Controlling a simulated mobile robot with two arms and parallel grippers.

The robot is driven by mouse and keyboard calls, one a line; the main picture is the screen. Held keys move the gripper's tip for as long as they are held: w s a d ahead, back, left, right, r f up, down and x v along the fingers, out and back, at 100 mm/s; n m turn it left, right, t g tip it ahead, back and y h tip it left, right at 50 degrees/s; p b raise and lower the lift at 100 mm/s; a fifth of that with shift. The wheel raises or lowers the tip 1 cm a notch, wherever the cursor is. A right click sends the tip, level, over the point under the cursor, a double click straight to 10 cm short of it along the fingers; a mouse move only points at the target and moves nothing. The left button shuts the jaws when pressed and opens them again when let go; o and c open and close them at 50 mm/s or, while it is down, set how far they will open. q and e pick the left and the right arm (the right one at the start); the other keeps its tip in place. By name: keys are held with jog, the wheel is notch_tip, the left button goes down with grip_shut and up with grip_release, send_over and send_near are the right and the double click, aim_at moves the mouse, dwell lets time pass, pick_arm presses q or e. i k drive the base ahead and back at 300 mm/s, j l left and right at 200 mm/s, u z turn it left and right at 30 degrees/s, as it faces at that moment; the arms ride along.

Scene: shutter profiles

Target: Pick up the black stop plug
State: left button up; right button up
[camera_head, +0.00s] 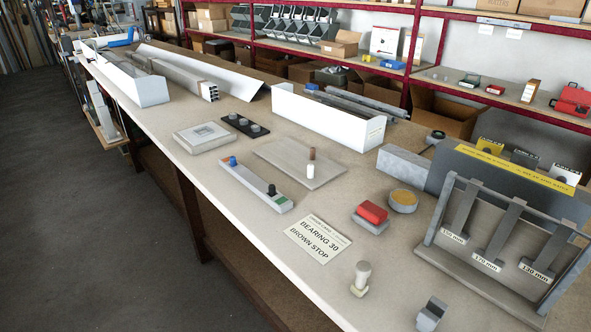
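A small black plug (271,190) stands upright at the near right end of a grey strip (252,187) on the bench. A blue plug (233,161) stands at the strip's far left end. On a flat grey board (295,170) behind the strip stand a brown plug (312,153) and a white plug (310,171), close together. A printed card (318,239) in front reads "BEARING 30 BROWN STOP". Neither of my grippers shows in the head view.
A rack (500,240) with hanging pieces labelled in millimetres stands at the right. A red-topped block (371,214), a yellow-topped round tin (403,201) and a pale upright piece (361,277) lie nearer. Long white channels (325,117) fill the back.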

aim_at(271, 188)
jog(key=i+j+z, duration=0.1)
jog(key=j, duration=0.25)
jog(key=i+j+z, duration=0.15)
jog(key=j, duration=0.2)
jog(key=i+j+z, duration=0.1)
jog(key=j, duration=0.25)
jog(key=i+j+z, duration=0.15)
jog(key=j, duration=0.25)
